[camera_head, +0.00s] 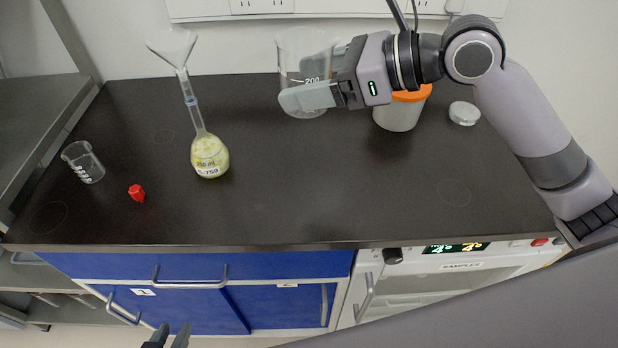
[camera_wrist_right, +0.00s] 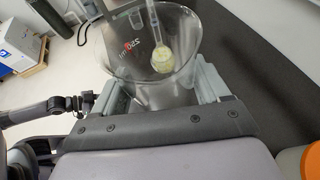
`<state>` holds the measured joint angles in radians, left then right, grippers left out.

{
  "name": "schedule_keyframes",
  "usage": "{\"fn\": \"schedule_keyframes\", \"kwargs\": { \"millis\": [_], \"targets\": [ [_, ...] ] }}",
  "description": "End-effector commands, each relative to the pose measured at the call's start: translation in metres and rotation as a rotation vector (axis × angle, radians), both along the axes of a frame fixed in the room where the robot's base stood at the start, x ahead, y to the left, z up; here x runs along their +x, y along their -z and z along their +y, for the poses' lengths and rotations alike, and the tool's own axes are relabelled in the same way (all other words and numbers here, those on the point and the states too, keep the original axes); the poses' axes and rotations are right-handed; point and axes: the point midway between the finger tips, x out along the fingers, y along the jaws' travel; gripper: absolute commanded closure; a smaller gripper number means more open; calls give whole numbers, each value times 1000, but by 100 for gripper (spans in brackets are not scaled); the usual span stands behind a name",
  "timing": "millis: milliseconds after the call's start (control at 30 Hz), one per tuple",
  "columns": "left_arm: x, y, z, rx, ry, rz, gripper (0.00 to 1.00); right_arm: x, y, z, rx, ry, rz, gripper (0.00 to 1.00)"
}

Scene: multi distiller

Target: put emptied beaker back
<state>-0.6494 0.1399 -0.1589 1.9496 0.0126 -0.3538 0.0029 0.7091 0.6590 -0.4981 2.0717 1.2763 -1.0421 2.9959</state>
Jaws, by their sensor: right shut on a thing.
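A flask (camera_head: 209,155) with yellowish contents and a funnel (camera_head: 175,45) in its neck stands left of centre. A small beaker (camera_head: 83,162) and red stopper (camera_head: 137,193) are further left. An orange-lidded jar (camera_head: 399,113) and clear lid (camera_head: 464,113) are right. The front middle is clear.

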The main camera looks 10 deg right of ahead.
Motion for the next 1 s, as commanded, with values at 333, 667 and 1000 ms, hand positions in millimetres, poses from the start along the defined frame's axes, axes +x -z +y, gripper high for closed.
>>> {"fn": "schedule_keyframes", "kwargs": {
  "millis": [333,667,1000],
  "targets": [
    [0,21,0,0,0,1,66,0,96,-1,-1,2,5,61],
    [0,28,0,0,0,0,66,0,131,-1,-1,0,0,61],
    [0,38,-1,-4,-1,4,66,0,178,-1,-1,0,0,61]
  ]
}}
